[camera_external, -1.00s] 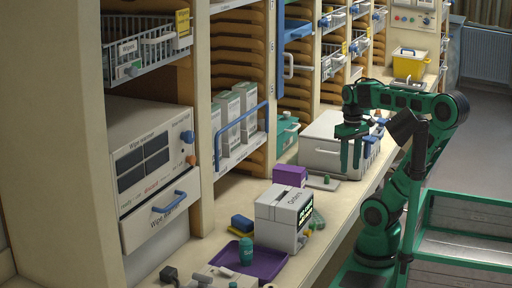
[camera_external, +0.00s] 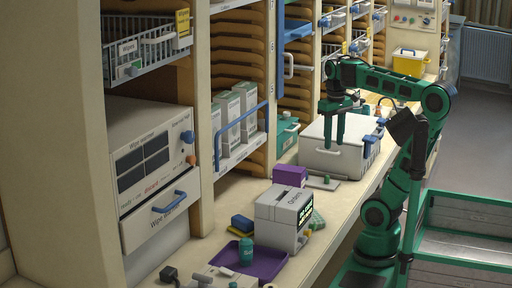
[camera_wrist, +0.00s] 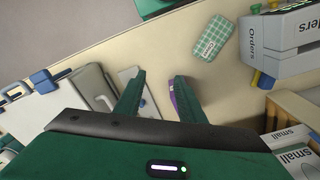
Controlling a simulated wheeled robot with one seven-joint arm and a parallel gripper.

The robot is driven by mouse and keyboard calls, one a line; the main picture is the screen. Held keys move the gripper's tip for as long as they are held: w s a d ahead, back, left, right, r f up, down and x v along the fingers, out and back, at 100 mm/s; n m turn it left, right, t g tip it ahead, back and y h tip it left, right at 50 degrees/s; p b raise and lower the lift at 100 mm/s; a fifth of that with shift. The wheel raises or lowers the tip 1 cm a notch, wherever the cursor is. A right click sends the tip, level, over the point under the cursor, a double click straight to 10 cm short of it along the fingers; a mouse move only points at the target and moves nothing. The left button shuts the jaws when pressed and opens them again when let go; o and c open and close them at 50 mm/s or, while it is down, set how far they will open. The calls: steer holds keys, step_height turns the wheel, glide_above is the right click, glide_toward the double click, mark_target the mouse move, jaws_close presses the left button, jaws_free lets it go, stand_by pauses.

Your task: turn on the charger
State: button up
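No label in view reads charger, so I cannot tell for sure which thing it is. A flat grey plate with a small green knob (camera_external: 326,180) lies on the counter in front of a cream box with a handle (camera_external: 322,160). In the wrist view the pale plate (camera_wrist: 149,108) shows between and beside my fingers; its knob is not clear there. My gripper (camera_external: 331,141) is open and empty, its fingers pointing down in front of or over the cream box. In the wrist view my gripper (camera_wrist: 159,76) has a clear gap between its fingertips.
A purple box (camera_external: 290,176) stands beside the plate. A label printer marked Orders (camera_external: 280,215), a green checked pad (camera_wrist: 213,36) and a purple tray (camera_external: 270,262) are nearer along the counter. Shelves line the back. A blue-handled drawer (camera_external: 240,150) juts out.

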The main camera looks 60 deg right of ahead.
steer(key=w+a+r+n, duration=0.2)
steer(key=w+a, duration=1)
steer(key=w, duration=0.2)
steer(key=w+a+n+t, duration=0.1)
steer(key=w+a, duration=0.2)
steer(key=a, duration=0.6)
steer(key=w+a+t, duration=0.1)
steer(key=w+a, duration=0.1)
steer(key=a, duration=0.7)
steer(key=n+t, duration=0.2)
steer(key=n, duration=0.1)
glide_above(224, 269)
steer(key=s, duration=0.5)
steer(key=shift+f, duration=4.45)
steer(key=x, duration=1)
steer(key=shift+w+a+f, duration=0.2)
steer(key=shift+w, duration=0.05)
